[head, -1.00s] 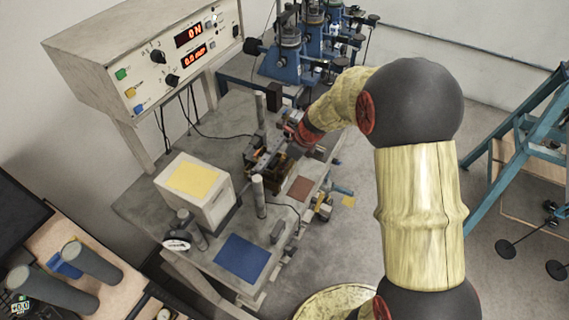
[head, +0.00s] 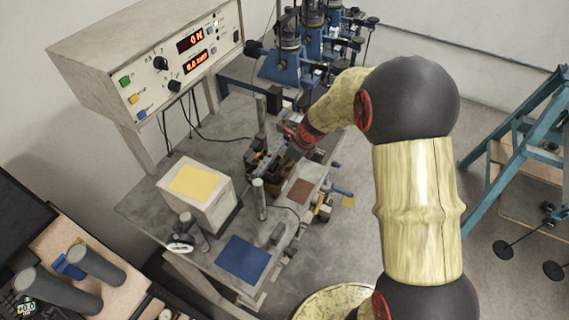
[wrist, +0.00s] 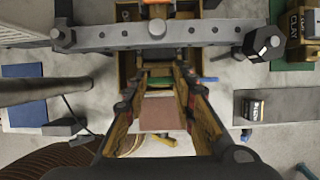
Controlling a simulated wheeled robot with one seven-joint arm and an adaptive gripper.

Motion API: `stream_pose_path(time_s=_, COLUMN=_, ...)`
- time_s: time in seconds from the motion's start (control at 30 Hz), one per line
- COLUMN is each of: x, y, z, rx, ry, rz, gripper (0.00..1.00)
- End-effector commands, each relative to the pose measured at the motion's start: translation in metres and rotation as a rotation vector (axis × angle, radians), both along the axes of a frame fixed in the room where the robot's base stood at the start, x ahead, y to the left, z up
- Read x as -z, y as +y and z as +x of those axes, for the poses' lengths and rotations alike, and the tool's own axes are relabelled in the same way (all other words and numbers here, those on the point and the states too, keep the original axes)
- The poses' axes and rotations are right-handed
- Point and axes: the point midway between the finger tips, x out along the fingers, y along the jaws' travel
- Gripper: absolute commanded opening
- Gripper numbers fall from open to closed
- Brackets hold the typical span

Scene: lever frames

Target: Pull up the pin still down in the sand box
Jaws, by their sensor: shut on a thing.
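The sand box is a small wooden-walled box (head: 262,167) in the metal rig on the grey table in the head view. In the wrist view its brown walls (wrist: 126,66) show under a grey crossbar (wrist: 205,30) with holes and dark knobs. My gripper (wrist: 157,76) reaches down at the box from the right, its fingers close to the crossbar. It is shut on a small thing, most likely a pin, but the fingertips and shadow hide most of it. I cannot tell how high the pin stands. My gripper is partly hidden in the head view (head: 279,160).
Upright grey posts (head: 259,200) stand beside the box. A white block with a yellow top (head: 190,183), a blue mat (head: 242,258) and a brown pad (head: 301,190) lie nearby. A control console (head: 160,75) is above left. A box labelled CLAY (wrist: 297,25) stands at right in the wrist view.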

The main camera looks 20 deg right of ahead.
Motion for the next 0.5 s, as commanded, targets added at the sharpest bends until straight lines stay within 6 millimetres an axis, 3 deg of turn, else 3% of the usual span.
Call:
stream_pose_path(time_s=0.17, x=0.0005, y=-0.0002, z=0.0005, rx=0.000, ry=-0.001, rz=0.000, gripper=0.00)
stream_pose_path(time_s=0.2, x=0.0005, y=-0.0002, z=0.0005, rx=0.000, ry=-0.001, rz=0.000, gripper=0.28)
stream_pose_path(time_s=0.5, x=0.0006, y=-0.0001, z=0.0004, rx=0.000, ry=-0.001, rz=0.000, gripper=0.45)
